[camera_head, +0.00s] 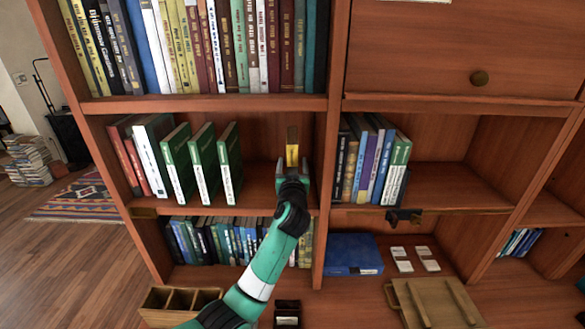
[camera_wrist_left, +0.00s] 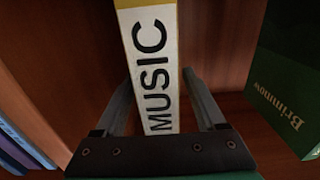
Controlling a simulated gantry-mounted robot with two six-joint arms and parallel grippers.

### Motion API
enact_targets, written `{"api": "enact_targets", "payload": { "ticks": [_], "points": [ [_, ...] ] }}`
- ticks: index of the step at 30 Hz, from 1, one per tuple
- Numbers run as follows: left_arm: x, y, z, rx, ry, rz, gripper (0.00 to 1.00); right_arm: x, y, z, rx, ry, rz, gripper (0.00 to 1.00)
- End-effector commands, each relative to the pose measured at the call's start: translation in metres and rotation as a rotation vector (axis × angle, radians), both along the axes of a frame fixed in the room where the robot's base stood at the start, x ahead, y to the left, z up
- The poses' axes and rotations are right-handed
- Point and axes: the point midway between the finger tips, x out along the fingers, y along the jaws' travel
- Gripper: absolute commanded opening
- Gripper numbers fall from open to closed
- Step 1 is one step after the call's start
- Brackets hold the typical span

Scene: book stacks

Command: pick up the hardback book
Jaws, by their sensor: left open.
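A hardback book (camera_head: 292,146) with a yellow top stands upright in the middle compartment of the left bookcase. In the left wrist view, the book (camera_wrist_left: 153,65) shows a white spine with "MUSIC" in black letters. My left gripper (camera_head: 292,168) reaches into the compartment in front of it. Its jaws are open, one finger on each side of the spine; I cannot tell whether they touch it. The book's lower end is hidden behind the gripper. My right gripper is not in view.
Several green books (camera_head: 203,163) stand left of the gripper; one green cover (camera_wrist_left: 290,85) is close on the right in the wrist view. The compartment's right wall (camera_head: 321,160) is near. Full book rows are above and below. A blue book (camera_head: 352,254) lies lower right.

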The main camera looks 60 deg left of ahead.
Motion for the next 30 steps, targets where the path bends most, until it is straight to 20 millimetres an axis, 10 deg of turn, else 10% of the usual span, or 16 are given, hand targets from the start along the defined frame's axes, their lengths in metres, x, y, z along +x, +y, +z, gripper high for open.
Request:
{"api": "enact_targets", "payload": {
  "ticks": [8,21,30],
  "points": [
    [0.0030,0.0064,-0.0004,0.000,-0.001,0.000,0.72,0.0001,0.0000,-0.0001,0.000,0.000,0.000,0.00],
    [0.0030,0.0060,-0.0006,-0.001,0.000,0.000,0.00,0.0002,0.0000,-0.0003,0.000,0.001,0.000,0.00],
    [0.0030,0.0060,-0.0006,-0.001,0.000,0.000,0.00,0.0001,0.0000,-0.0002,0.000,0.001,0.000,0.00]
  ]
}}
